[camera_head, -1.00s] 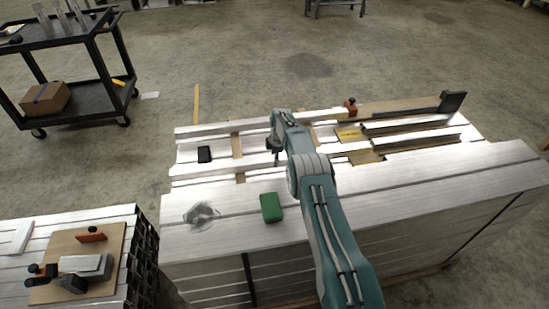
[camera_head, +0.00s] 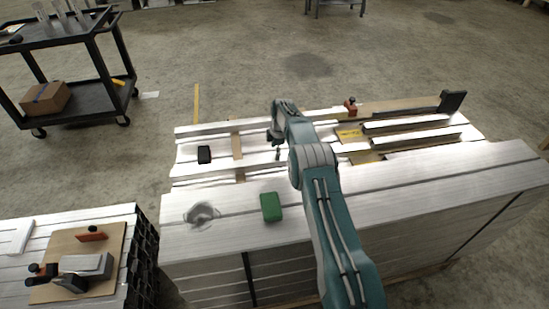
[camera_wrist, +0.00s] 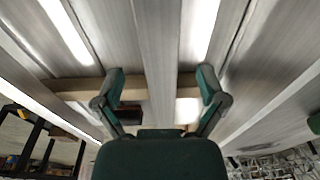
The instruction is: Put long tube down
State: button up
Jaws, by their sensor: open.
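My gripper (camera_wrist: 162,80) is open in the wrist view, with one finger on each side of a long, pale metal tube (camera_wrist: 158,45). Gaps show between the tube and both fingers, and nothing is gripped. In the head view my gripper (camera_head: 277,150) hangs over the middle of the slatted metal work area. A long pale bar (camera_head: 225,163) runs beneath it, which looks like the same tube, lying level across the wooden crosspieces. My arm hides part of the bar to the right.
A green block (camera_head: 271,207) and a clear crumpled item (camera_head: 202,214) lie on the near metal surface. A small black box (camera_head: 204,154) is left of my gripper. An orange-and-black clamp (camera_head: 350,107) and upright black bracket (camera_head: 451,102) stand right. A black cart (camera_head: 75,105) stands back left.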

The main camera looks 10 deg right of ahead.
jog(key=s+r+m+t, duration=0.1)
jog(key=s+r+m, duration=0.15)
jog(key=r, duration=1.05)
jog(key=s+r+m, duration=0.2)
jog(key=s+r, duration=0.1)
jog(key=r, duration=1)
jog(key=s+r+m+t, duration=0.2)
jog(key=s+r+m, duration=0.3)
jog(key=s+r, duration=0.8)
jog(key=s+f+m+t, duration=0.1)
jog(key=s+m, duration=0.3)
jog(key=s, duration=1)
jog(key=s+f+m+t+h, duration=0.1)
jog(key=s+m, duration=0.3)
jog(key=s, duration=1.1)
jog(key=shift+s+a+f+t, duration=0.2)
jog(key=shift+s+f+t, duration=0.1)
jog(key=shift+f, duration=0.55)
jog(key=shift+w+m, duration=0.1)
jog(key=shift+m, duration=0.15)
